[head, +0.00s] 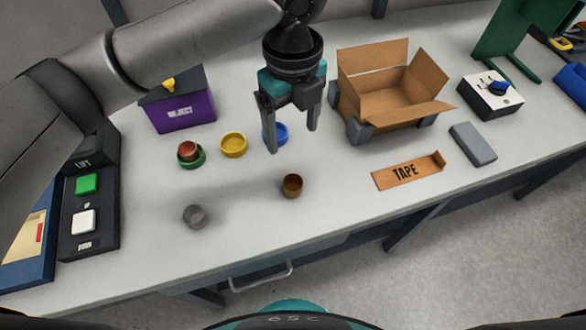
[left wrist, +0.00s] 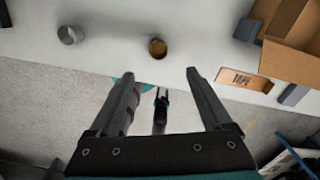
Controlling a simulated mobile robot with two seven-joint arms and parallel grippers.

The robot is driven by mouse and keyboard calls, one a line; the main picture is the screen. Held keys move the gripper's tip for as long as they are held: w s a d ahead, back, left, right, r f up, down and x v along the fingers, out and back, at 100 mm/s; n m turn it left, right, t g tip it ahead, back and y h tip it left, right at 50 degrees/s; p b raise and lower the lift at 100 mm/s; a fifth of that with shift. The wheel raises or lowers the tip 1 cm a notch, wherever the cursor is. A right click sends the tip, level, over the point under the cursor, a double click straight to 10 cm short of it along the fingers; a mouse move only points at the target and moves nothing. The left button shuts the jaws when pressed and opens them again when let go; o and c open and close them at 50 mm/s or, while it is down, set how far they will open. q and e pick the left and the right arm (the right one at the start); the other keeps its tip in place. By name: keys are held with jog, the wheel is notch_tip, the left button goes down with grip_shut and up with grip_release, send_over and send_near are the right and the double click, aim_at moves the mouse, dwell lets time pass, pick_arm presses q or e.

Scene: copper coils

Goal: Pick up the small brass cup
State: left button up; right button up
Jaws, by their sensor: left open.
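The small brass cup (head: 292,187) stands upright on the grey-white table, near the middle, with its open top showing. It also shows in the left wrist view (left wrist: 158,48), beyond the fingertips and between their lines. My left gripper (head: 293,140) points down above the table, behind the cup in the head view. Its two fingers are apart with nothing between them, and they do not touch the cup. The open fingers also show in the left wrist view (left wrist: 160,76).
A grey cup (head: 194,217) stands left of the brass cup. Behind are a green dish (head: 202,161) holding a reddish item, a yellow dish (head: 233,146) and a blue dish (head: 281,130). An open cardboard box (head: 395,115) and TAPE-marked piece (head: 405,174) lie right.

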pick_arm(q)
jog(key=b, duration=0.1)
send_over(293, 179)
jog(key=s, duration=0.1)
notch_tip(293, 179, down, 6)
notch_tip(293, 179, down, 4)
jog(key=shift+s+r+b, duration=0.1)
jog(key=shift+s+b, duration=0.05)
jog(key=shift+b, duration=0.4)
notch_tip(293, 179, down, 5)
jog(key=shift+s+r+b, duration=0.1)
jog(key=shift+s+b, duration=0.05)
jog(key=shift+b, duration=0.55)
grip_shut()
pick_arm(e)
jog(key=s+f, duration=0.1)
jog(key=f, duration=0.1)
jog(key=s+f, duration=0.1)
jog(key=s, duration=0.1)
jog(key=shift+f, duration=0.35)
